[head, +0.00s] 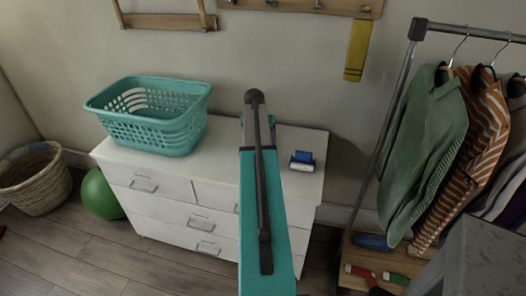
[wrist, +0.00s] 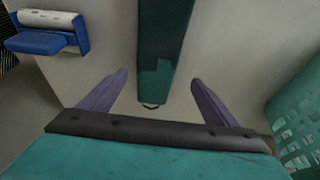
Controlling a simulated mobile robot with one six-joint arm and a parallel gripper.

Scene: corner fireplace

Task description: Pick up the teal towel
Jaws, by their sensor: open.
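The teal towel (wrist: 158,50) shows in the wrist view as a long dark strip with a lighter patch, running down from the top edge against the pale dresser top. A small loop shows at its near end. My gripper (wrist: 159,78) is open, with its two purple-grey fingers apart, one on each side of the towel's near end in the picture. Nothing is held. I cannot tell how high the fingers are above the towel. In the head view my own arm covers the middle of the dresser and hides most or all of the towel and the gripper.
A white dresser (head: 168,200) stands against the wall. A teal laundry basket (head: 150,135) sits on its left part. A blue and white roller (head: 302,161) lies on its right part. A yellow towel (head: 357,50) hangs above. A clothes rack (head: 398,100) stands right.

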